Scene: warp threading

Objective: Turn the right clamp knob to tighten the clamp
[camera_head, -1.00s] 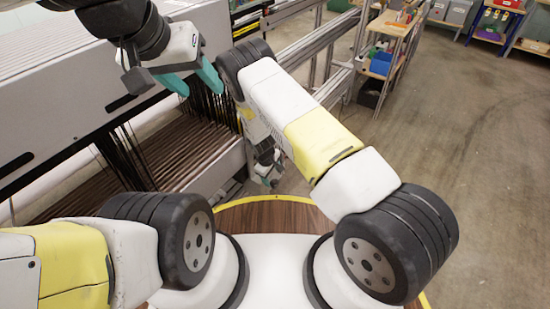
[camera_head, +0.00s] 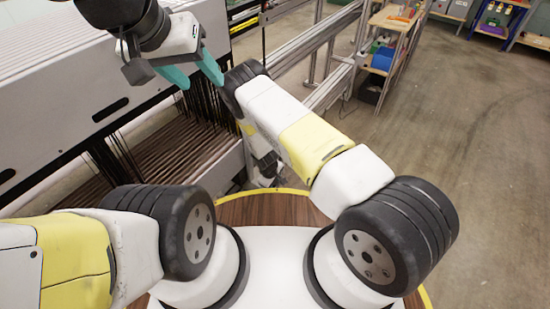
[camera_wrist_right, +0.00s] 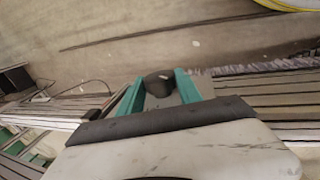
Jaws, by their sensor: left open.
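In the right wrist view, a dark rounded knob (camera_wrist_right: 160,83) sits between the two teal fingers of my right gripper (camera_wrist_right: 160,88). The knob fills the gap at the fingertips, and the fingers look closed on its sides. In the head view my right gripper is mostly hidden under its own forearm beside the end of the loom (camera_head: 60,85). My left gripper (camera_head: 193,75) is open and empty, its teal fingers apart above the dark warp threads (camera_head: 175,155). The rest of the clamp cannot be made out.
Metal rails (camera_head: 315,55) run beyond my right arm. A shelf with bins (camera_head: 385,45) stands at the back. The concrete floor (camera_head: 480,130) on the right is clear. In the right wrist view, slatted bars lie on both sides of the gripper.

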